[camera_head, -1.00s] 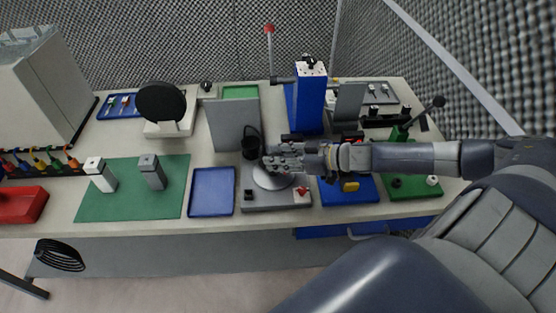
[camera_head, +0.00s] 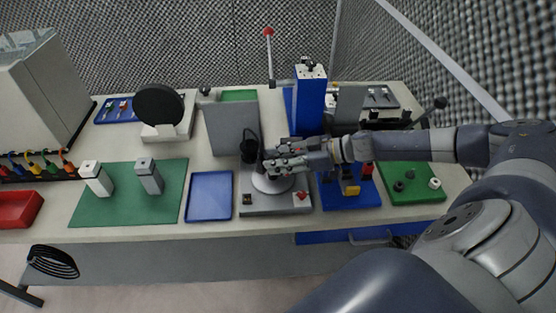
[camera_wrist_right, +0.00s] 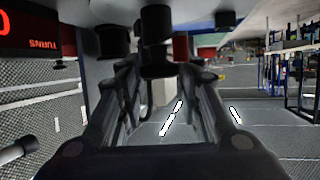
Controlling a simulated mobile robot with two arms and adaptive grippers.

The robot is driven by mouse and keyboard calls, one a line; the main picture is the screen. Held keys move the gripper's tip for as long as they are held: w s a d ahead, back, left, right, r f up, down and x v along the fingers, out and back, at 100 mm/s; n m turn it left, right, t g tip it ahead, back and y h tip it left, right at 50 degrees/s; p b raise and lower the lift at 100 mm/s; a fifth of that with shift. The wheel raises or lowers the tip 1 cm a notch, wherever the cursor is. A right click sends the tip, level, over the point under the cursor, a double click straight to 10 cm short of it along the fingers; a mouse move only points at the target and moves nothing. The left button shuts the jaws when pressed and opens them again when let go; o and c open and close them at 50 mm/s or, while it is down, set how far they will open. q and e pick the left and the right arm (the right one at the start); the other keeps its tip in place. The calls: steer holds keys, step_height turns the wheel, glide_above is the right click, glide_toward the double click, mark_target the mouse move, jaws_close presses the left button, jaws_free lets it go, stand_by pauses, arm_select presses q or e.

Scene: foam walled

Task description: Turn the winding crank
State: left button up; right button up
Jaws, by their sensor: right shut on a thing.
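The winding crank stands on a grey base plate (camera_head: 258,209) at the front middle of the bench, with a pale round disc (camera_head: 270,184). My right gripper (camera_head: 268,163) reaches over the disc from the right and hides much of the crank. In the right wrist view a dark cylindrical knob (camera_wrist_right: 155,22), which looks like the crank handle, sits between the fingers of my right gripper (camera_wrist_right: 156,68). The gripper is shut on it. A red-digit display (camera_wrist_right: 28,30) marked TURNS shows upside down and seems to read 0. My left gripper is not in view.
A grey upright panel (camera_head: 222,133) and a black cup-like part (camera_head: 249,151) stand close behind the crank. A blue tray (camera_head: 210,196) lies to its left. A tall blue block (camera_head: 310,103) stands behind, and a blue mat (camera_head: 345,198) lies to the right.

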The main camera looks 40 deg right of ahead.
steer(key=o, duration=1)
steer(key=v, duration=1.2)
steer(key=shift+o, duration=0.2)
steer(key=shift+d+f, duration=0.1)
